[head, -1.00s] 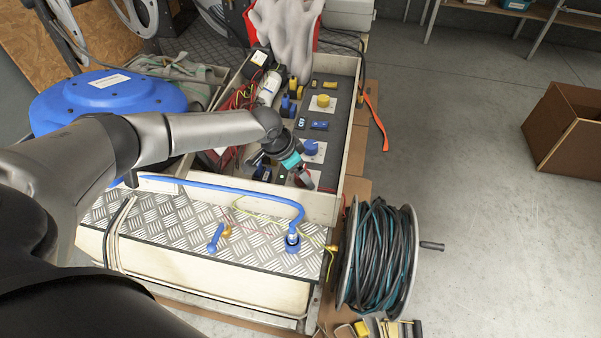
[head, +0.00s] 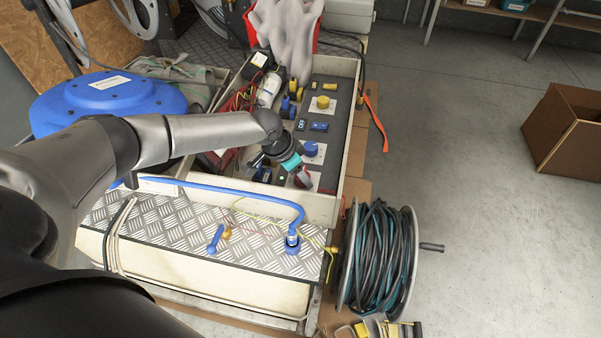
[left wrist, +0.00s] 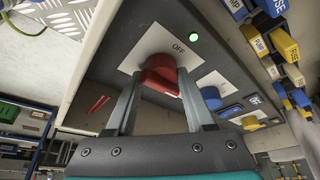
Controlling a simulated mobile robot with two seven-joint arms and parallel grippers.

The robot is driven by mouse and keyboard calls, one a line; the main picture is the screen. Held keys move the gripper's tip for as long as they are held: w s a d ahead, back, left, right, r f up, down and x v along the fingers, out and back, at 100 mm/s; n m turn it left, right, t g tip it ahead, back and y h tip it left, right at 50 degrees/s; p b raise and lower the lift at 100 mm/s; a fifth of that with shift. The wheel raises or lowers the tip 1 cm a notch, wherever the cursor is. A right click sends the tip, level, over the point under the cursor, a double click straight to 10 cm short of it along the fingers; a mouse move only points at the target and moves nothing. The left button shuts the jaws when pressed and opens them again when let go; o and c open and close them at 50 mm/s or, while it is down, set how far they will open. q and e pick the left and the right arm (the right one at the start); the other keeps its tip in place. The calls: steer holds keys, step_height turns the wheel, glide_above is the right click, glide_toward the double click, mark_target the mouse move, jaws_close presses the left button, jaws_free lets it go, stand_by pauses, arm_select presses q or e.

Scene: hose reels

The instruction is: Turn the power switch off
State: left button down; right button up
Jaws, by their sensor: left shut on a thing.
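The power switch is a red rotary knob (left wrist: 159,73) on a white square plate on a dark panel. The word OFF is printed on the plate beside it, and a green lamp (left wrist: 194,37) glows next to the plate. My left gripper (left wrist: 160,88) has its two fingers on either side of the red knob, shut on it. In the head view my left gripper (head: 301,176) reaches down to the near end of the panel, and its fingers partly hide the knob. My right gripper is in neither view.
The panel (head: 337,118) also carries a blue knob (head: 311,149) and a yellow knob (head: 323,101). Blue and yellow connectors sit beside them. A blue hose (head: 240,190) crosses the metal tread plate in front.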

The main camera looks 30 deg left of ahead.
arm_select(q)
steer(key=shift+r+n+p, duration=0.15)
steer(key=shift+n+p, duration=0.25)
steer(key=shift+p, duration=0.3)
steer(key=n+y+p, duration=0.1)
steer(key=n+p, duration=0.1)
steer(key=p, duration=0.2)
steer(key=n+y+p, duration=0.1)
steer(key=n+p, duration=0.2)
steer(key=shift+s+d+t+p, duration=0.1)
steer(key=shift+t+p, duration=0.2)
steer(key=shift+p, duration=0.05)
steer(key=n+y+p, duration=0.1)
steer(key=n+p, duration=0.1)
steer(key=n, duration=0.1)
steer(key=shift+d+n+y, duration=0.15)
steer(key=shift+n+y, duration=0.35)
steer(key=shift+n, duration=0.5)
steer(key=n, duration=0.2)
steer(key=shift+f+n+g+y, duration=0.2)
steer(key=shift+n+g+y, duration=0.1)
steer(key=shift+g+y, duration=0.1)
steer(key=n+y, duration=0.1)
steer(key=n, duration=0.2)
steer(key=shift+w+g+b, duration=0.2)
steer(key=shift+g+b, duration=0.1)
steer(key=shift+g, duration=0.1)
steer(key=shift+n+b, duration=0.35)
steer(key=shift+n, duration=0.45)
steer(key=shift+g, duration=0.3)
